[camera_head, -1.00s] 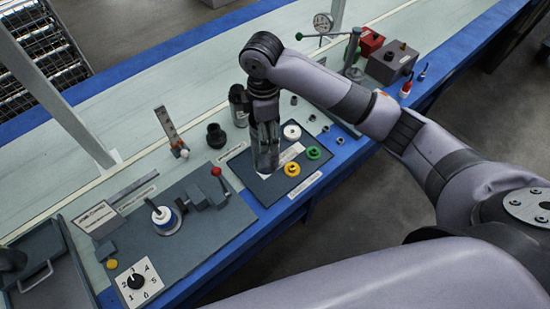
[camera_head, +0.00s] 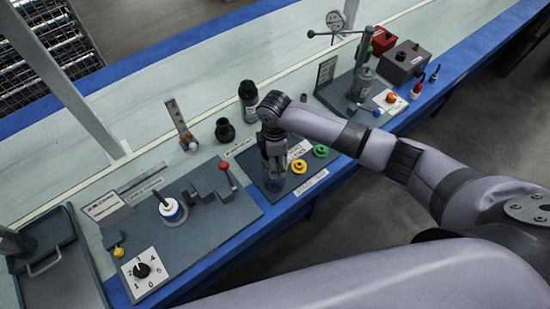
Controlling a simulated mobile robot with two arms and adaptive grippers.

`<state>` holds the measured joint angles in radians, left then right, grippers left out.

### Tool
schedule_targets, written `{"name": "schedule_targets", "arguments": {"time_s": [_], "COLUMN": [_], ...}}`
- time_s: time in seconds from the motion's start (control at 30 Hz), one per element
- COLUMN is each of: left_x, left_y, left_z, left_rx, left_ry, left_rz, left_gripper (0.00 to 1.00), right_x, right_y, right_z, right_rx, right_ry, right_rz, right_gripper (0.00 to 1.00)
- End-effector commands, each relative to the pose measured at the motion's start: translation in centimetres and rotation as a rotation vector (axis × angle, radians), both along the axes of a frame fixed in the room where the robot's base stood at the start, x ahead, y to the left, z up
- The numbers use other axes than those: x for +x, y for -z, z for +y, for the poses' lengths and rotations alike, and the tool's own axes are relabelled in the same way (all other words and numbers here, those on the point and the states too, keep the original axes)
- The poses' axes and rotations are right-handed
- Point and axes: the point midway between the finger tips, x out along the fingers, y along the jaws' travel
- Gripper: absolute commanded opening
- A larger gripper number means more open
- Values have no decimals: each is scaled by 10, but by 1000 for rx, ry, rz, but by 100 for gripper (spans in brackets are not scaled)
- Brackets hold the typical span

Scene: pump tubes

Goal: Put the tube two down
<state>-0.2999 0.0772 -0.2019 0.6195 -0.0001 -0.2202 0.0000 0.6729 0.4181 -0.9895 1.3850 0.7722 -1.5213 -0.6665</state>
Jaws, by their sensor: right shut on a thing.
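My right gripper (camera_head: 274,172) points straight down over the left part of a dark board (camera_head: 257,176) near the table's front edge. It is shut on a tube, of which only a dim bluish part (camera_head: 275,184) shows below the fingers. I cannot tell whether the tube touches the board. A yellow ring-shaped part (camera_head: 299,166) and a green one (camera_head: 321,151) sit on the board just right of the gripper. My left gripper is out of view.
A dark bottle (camera_head: 248,98) and a black cap-like part (camera_head: 224,130) stand behind the gripper. Left is a grey panel (camera_head: 190,232) with a red-knobbed lever (camera_head: 227,172) and a numbered dial (camera_head: 142,270).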

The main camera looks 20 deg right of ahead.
Motion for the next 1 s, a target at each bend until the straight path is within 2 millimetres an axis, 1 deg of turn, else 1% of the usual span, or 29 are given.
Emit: {"name": "schedule_targets", "arguments": {"time_s": [0.27,0.3,0.5,0.6,0.87,1.0], "left_x": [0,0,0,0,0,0], "left_y": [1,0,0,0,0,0], "left_z": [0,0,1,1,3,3], "left_rx": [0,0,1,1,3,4], "left_ry": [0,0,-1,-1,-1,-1], "left_rz": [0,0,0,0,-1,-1], "left_gripper": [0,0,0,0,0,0], "right_x": [1,0,0,0,0,1], "right_y": [1,1,1,1,1,-6], "right_z": [0,0,0,0,0,0], "right_rx": [1,0,0,0,0,2], "right_ry": [0,0,0,0,0,0], "right_rz": [-1,0,0,0,0,-2], "right_gripper": [25,68,81,87,87,87]}}
